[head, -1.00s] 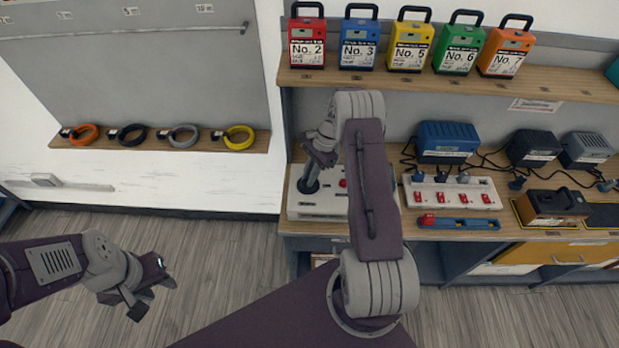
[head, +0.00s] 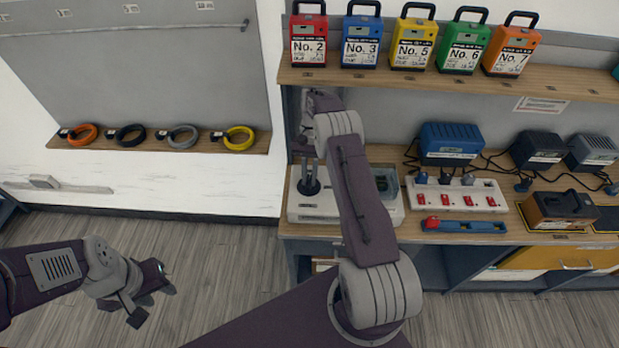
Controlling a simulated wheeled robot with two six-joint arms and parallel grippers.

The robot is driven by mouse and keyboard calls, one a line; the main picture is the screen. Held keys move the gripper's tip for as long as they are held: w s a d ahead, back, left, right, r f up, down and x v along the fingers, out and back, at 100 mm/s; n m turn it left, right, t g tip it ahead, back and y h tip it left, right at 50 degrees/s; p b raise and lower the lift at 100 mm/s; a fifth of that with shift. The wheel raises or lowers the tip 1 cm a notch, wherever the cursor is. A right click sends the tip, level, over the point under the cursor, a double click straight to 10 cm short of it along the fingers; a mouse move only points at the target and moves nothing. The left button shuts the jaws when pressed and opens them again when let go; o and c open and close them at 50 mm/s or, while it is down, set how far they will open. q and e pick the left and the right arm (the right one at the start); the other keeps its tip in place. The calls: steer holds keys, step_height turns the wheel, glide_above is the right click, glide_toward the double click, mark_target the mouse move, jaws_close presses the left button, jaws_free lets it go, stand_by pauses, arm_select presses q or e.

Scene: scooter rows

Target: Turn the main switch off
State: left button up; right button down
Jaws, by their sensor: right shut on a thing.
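The main switch appears to be the grey box (head: 302,210) at the left end of the bench, with a lever (head: 306,173) rising from a dark round collar. The lever stands nearly upright. My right gripper (head: 305,152) is shut on the upper part of the lever, hiding its top. My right forearm covers the middle of the box. A dark greenish window (head: 382,183) shows on the box's right side. My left gripper (head: 150,298) is open and empty over the floor at lower left.
A shelf (head: 440,82) with several numbered coloured packs runs above the bench. Right of the box are a power strip (head: 460,195) with red switches, a blue-and-red tool (head: 465,225) and a blue charger (head: 450,143). Coiled cables (head: 183,136) lie on a ledge at left.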

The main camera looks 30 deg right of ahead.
steer(key=shift+w+r+n+h, duration=0.15)
steer(key=shift+n+h, duration=0.15)
steer(key=shift+n, duration=0.3)
steer(key=c, duration=1.4)
jaws_free()
steer(key=shift+o, duration=0.2)
